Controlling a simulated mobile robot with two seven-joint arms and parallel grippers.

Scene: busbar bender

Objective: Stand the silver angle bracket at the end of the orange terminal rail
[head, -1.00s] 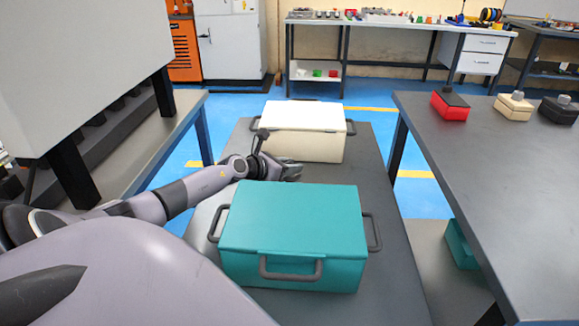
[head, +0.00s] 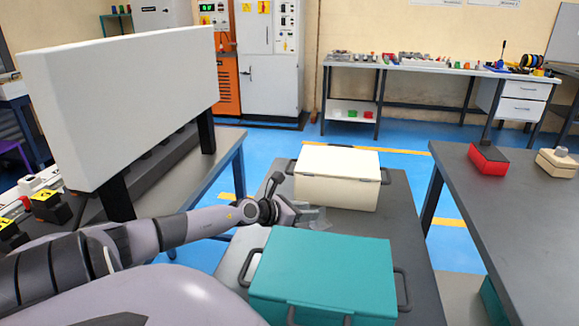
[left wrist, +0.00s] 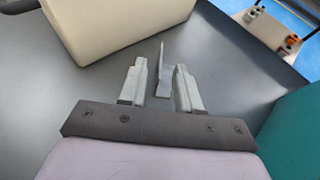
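The silver angle bracket (left wrist: 162,76) shows in the left wrist view. It stands on the dark grey table between the two fingers of my left gripper (left wrist: 160,88). Gaps show between the bracket and both fingers, so the gripper is open around it. In the head view my left gripper (head: 312,214) is low over the table, between the cream box and the teal box. The bracket cannot be told clearly from the fingers there. I cannot make out the orange terminal rail in either view. My right gripper is not in view.
The cream box (head: 337,178) stands behind the left gripper and the teal box (head: 325,270) in front, both close. A large pale panel (head: 125,105) stands on the left bench. The right table (head: 500,235) carries a red box (head: 488,158) and a beige one (head: 557,163).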

